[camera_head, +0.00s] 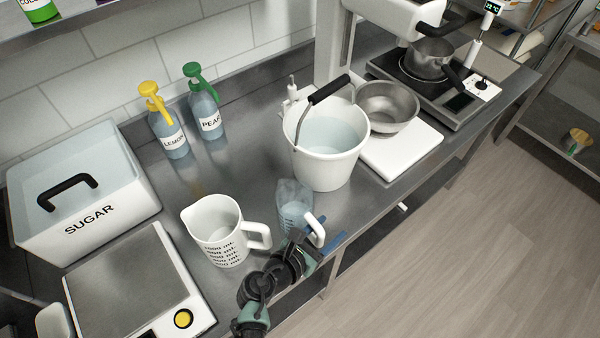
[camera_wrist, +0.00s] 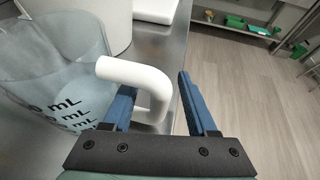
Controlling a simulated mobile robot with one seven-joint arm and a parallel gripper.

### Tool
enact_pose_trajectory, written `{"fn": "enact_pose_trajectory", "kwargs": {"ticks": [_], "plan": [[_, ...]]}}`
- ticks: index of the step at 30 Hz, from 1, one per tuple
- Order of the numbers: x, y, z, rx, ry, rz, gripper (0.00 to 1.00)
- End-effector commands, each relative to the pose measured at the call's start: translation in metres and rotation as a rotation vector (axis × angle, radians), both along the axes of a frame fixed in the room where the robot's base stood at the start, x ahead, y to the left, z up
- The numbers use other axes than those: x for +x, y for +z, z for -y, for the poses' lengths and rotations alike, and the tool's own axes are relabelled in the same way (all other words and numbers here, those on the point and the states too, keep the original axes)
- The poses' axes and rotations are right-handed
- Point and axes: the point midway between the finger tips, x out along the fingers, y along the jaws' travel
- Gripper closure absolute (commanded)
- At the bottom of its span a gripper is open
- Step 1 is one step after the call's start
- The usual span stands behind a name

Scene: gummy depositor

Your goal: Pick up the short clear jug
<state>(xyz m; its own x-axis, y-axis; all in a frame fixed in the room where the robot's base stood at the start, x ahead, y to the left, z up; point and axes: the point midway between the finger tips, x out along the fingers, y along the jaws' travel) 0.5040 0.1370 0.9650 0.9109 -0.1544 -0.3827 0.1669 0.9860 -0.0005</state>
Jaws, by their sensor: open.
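The short clear jug (camera_head: 294,207) stands on the steel counter, in front of the white bucket and right of a taller white jug. It is see-through, with a white handle (camera_wrist: 145,80) on its right side. In the wrist view the clear jug (camera_wrist: 55,60) fills the left, with "mL" marks on its wall. My gripper (camera_wrist: 158,98) is open, and its two blue fingers lie on either side of the white handle. The handle's lower part is between the fingers, nearer the left one. I cannot tell whether a finger touches it. In the head view my gripper (camera_head: 325,246) is at the handle.
The white measuring jug (camera_head: 215,232) stands close on the left. The white bucket (camera_head: 328,165) of liquid is just behind. A scale (camera_head: 130,285) and sugar bin (camera_head: 85,195) are further left. The counter's front edge runs beneath my arm, with open floor to the right.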

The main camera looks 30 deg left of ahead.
Motion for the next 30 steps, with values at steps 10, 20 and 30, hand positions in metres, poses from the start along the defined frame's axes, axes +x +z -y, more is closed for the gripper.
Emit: {"fn": "enact_pose_trajectory", "kwargs": {"ticks": [10,20,30], "plan": [[0.0049,-0.0024,0.0009,0.001,0.0,0.0,0.47],[0.0046,-0.0024,0.0008,0.0,0.0,-0.001,1.0],[0.0045,-0.0023,0.0007,0.0,0.0,-0.001,1.0]]}}
